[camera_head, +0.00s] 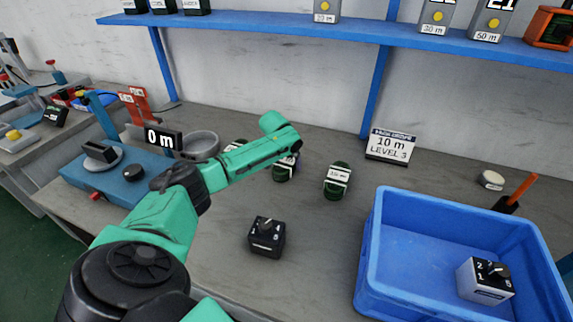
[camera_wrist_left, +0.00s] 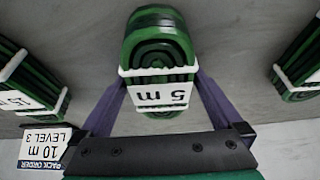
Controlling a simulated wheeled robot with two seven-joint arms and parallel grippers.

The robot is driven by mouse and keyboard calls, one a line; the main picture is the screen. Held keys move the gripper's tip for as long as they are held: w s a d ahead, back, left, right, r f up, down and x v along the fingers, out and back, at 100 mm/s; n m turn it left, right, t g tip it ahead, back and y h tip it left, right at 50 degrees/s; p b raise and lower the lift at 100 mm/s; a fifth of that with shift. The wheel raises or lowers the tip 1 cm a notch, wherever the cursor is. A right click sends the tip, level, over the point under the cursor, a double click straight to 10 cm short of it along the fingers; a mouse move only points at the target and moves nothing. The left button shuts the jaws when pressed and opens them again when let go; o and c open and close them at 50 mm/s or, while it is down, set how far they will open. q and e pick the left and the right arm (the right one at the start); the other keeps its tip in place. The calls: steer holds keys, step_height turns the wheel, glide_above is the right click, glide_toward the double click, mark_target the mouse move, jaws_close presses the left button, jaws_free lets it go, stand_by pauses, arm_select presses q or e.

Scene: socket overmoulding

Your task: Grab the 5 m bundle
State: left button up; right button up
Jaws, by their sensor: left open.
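The 5 m bundle is a dark green coil with a white band; it shows in the left wrist view (camera_wrist_left: 158,48) with its "5 m" label upside down. In the head view the 5 m bundle (camera_head: 284,171) is the middle coil on the bench, partly hidden by my left arm. My left gripper (camera_wrist_left: 160,88) is open, with one purple finger on each side of the bundle's banded end. I cannot tell whether the fingers touch it. My right gripper is in neither view.
Another green bundle (camera_head: 338,181) lies to the right, and one (camera_head: 235,145) lies behind my arm. A black dial box (camera_head: 267,238) stands in front. A blue bin (camera_head: 400,286) holds a dial box (camera_head: 485,281). A sign (camera_head: 390,146) reads 10 m, level 3.

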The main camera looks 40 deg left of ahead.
arm_select(q)
steer(key=c, duration=1.2)
steer(key=shift+r, duration=0.15)
steer(key=shift+c, duration=0.2)
